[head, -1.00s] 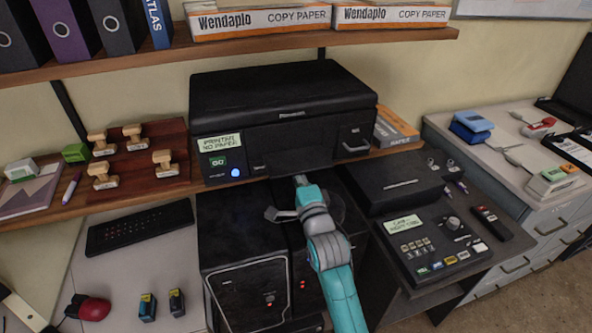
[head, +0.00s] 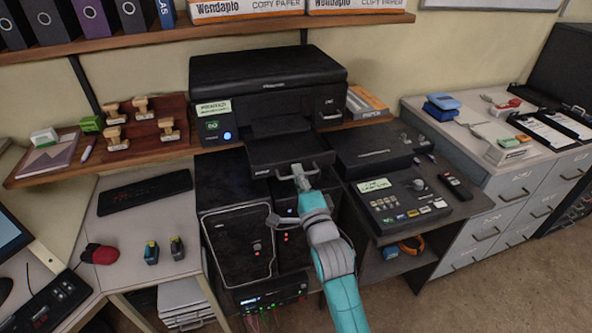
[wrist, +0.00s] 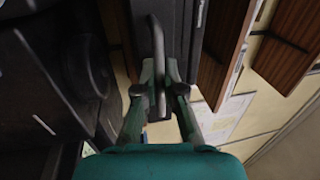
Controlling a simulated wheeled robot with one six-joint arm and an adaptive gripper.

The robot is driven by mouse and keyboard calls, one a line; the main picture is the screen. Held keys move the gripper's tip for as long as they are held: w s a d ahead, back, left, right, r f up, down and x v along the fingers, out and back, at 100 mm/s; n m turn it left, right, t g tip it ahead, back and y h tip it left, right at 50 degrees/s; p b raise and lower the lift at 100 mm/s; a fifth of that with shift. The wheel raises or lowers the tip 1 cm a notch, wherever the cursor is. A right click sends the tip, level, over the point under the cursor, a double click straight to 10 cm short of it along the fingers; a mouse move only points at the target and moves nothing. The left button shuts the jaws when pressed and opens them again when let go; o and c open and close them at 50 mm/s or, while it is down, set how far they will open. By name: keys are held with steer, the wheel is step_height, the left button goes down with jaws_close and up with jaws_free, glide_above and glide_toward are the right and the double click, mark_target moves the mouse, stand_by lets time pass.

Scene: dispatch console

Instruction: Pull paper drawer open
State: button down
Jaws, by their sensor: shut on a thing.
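The black printer (head: 265,78) stands on the wooden shelf in the head view. Its paper drawer (head: 280,150) sticks out of the front, below the printer body. My gripper (head: 300,174) is at this handle. In the wrist view, the two fingers of my gripper (wrist: 160,88) close around the dark curved handle (wrist: 156,55). The fingers partly hide the handle in both views. The inside of the drawer is hard to make out.
Black computer cases (head: 236,235) stand below the drawer. A black console with keys (head: 402,200) is to the right on a dark stand. Stamps (head: 115,138) and a wooden rack are on the left. Open floor (head: 500,285) lies at the lower right.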

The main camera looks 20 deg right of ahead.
steer(key=s, duration=0.7)
steer(key=shift+s, duration=0.25)
steer(key=c, duration=1.6)
jaws_free()
steer(key=shift+o, duration=0.2)
steer(key=s+f, duration=0.2)
steer(key=s, duration=0.9)
steer(key=shift+s+f, duration=0.15)
steer(key=shift+s, duration=0.2)
